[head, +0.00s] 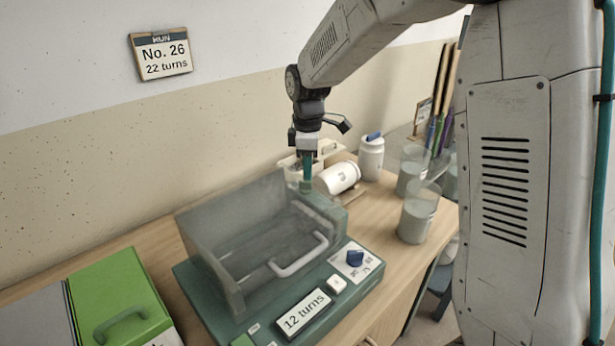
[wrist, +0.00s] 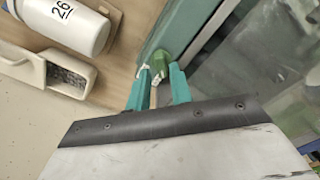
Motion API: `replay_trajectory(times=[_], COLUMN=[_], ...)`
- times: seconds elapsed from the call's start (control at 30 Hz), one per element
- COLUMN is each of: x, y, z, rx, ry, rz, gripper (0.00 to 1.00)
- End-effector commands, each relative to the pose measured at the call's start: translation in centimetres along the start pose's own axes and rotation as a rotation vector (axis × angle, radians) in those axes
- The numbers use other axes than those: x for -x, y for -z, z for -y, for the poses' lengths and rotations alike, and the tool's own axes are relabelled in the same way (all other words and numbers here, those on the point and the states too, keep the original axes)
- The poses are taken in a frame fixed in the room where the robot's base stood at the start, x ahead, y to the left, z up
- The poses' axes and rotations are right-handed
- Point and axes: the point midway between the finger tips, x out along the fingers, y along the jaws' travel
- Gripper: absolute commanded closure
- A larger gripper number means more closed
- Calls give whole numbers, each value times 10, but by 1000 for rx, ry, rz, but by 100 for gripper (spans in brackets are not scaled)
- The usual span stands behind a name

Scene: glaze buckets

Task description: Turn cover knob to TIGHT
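The machine (head: 200,285) is a dark green box with a grey see-through cover (head: 235,225) and a white bar handle (head: 300,258). A small green cover knob (wrist: 161,60) shows in the wrist view, on the green part beside the cover. My gripper (head: 307,182) points straight down at the machine's back right corner. In the wrist view its two teal fingers (wrist: 159,72) stand apart, with the knob at or between their tips. Whether they touch it I cannot tell. White marks lie beside the knob, too small to read. In the head view the fingers hide the knob.
A lying white jar (head: 337,178), a standing jar (head: 371,157) and clear beakers (head: 416,220) stand close by. A green-lidded box (head: 118,295) is at left.

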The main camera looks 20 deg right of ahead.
Motion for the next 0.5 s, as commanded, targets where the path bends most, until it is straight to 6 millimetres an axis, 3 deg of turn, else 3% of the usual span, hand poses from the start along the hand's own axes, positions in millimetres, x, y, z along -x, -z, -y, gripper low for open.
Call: replay_trajectory(times=[0.2,0.5], x=[-26,-30], y=[0,0], z=[0,0], rx=[-1,-2], ry=[1,0], rz=[0,0], gripper=[78,78])
